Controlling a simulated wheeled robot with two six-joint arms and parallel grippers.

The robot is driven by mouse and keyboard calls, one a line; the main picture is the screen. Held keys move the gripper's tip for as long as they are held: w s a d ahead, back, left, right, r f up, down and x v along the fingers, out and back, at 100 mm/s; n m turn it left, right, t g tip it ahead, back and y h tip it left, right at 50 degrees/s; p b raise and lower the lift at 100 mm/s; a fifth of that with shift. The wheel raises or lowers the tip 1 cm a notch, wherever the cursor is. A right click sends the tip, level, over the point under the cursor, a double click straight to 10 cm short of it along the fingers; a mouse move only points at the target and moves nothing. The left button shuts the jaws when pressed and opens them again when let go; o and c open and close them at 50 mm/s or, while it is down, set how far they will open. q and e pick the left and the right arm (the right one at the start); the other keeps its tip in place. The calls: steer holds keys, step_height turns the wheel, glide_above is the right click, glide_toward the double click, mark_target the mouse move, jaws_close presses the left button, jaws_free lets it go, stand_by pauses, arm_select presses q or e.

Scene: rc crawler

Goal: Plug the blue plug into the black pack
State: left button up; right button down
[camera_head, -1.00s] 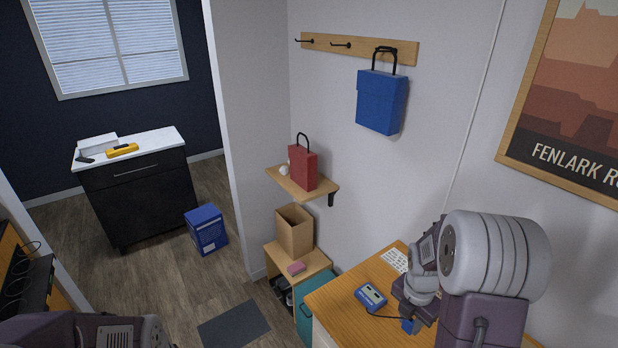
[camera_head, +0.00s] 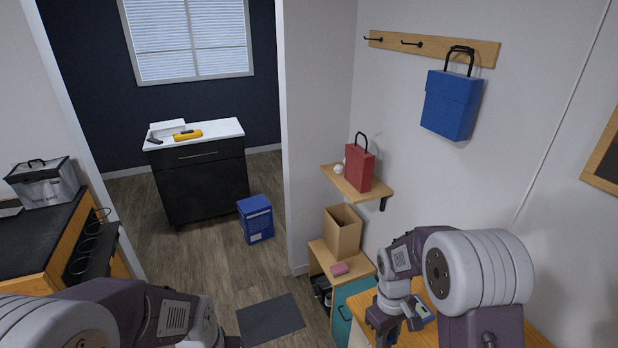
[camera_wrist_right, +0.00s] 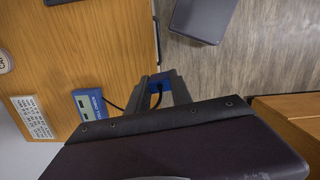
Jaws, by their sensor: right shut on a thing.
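My right gripper (camera_wrist_right: 160,92) is shut on the blue plug (camera_wrist_right: 158,84), near the table's edge in the right wrist view. A black cable runs from the plug to a blue and white charger box (camera_wrist_right: 88,104) on the wooden table. In the head view my right gripper (camera_head: 386,328) is at the lower right, left of the charger box (camera_head: 425,311), and the plug is hidden there. I cannot pick out the black pack for certain. A small dark thing (camera_head: 154,141) lies beside a yellow object (camera_head: 188,135) on the far white counter. My left arm is at lower left, its fingertips out of view.
The wooden table (camera_wrist_right: 55,60) holds a printed card (camera_wrist_right: 34,117). A low shelf unit with a cardboard box (camera_head: 342,232) stands by the wall. A blue box (camera_head: 255,219) and dark mat (camera_head: 270,319) lie on otherwise open floor. A dark counter with a silver bag (camera_head: 45,184) is left.

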steer(key=m, duration=0.5)
steer(key=shift+s+r+m+y, duration=0.15)
steer(key=shift+s+m+y, duration=0.15)
steer(key=shift+s+m, duration=0.1)
